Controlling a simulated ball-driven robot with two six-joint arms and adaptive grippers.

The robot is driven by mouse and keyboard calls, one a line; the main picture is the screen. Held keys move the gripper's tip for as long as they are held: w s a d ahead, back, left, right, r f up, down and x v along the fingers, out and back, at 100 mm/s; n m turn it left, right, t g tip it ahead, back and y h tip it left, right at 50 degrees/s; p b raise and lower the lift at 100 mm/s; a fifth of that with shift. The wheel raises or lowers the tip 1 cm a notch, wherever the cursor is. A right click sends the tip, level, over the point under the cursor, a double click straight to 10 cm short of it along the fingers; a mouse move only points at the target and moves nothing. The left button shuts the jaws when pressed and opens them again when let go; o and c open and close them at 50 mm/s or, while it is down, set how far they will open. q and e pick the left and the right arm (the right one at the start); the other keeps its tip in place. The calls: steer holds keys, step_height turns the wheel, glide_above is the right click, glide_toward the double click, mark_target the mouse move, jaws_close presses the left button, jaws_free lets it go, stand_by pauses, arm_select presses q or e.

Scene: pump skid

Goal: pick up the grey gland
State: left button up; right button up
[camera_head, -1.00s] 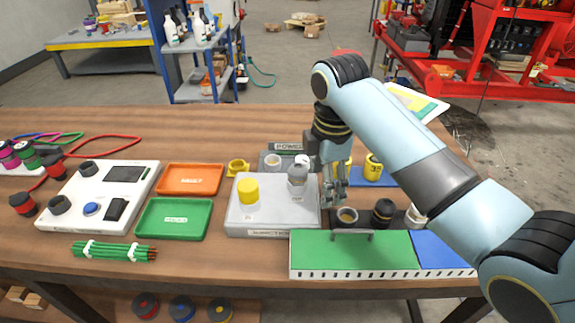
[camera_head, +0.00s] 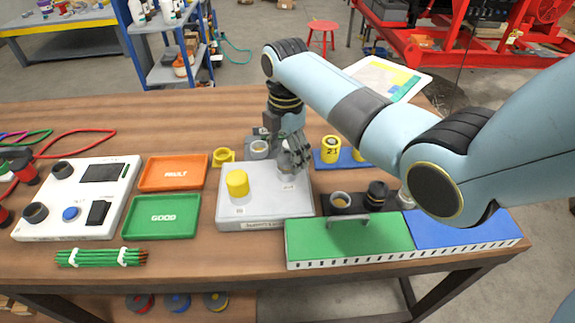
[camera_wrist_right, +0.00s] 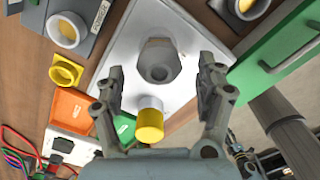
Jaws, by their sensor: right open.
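The grey gland (camera_wrist_right: 158,62) stands on the light grey box (camera_head: 262,208) and shows a hexagonal body with a hole in the wrist view. In the head view the gland (camera_head: 287,170) is partly hidden behind my right gripper (camera_head: 295,154). My right gripper (camera_wrist_right: 163,82) is open, with one finger on each side of the gland in the wrist view. I see no contact between the fingers and the gland. My left gripper is not in view.
A yellow-capped cylinder (camera_head: 237,183) stands on the same box, close to the gland. An orange tray (camera_head: 172,173) and a green tray (camera_head: 161,217) lie left. A green panel with a handle (camera_head: 345,241) and dark cups (camera_head: 341,201) are at right.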

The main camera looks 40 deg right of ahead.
steer(key=shift+f, duration=0.7)
steer(key=c, duration=1.4)
steer(key=shift+w+r, duration=0.1)
steer(key=shift+r, duration=0.45)
steer(key=r, duration=0.2)
steer(key=d+r, duration=0.1)
steer(key=shift+s+r, duration=0.35)
steer(key=shift+s, duration=0.05)
steer(key=s+d+r, duration=0.6)
steer(key=s+d, duration=0.1)
steer(key=d, duration=0.1)
steer(key=shift+r+b, duration=0.15)
steer(key=shift+b, duration=0.3)
steer(key=shift+a, duration=0.1)
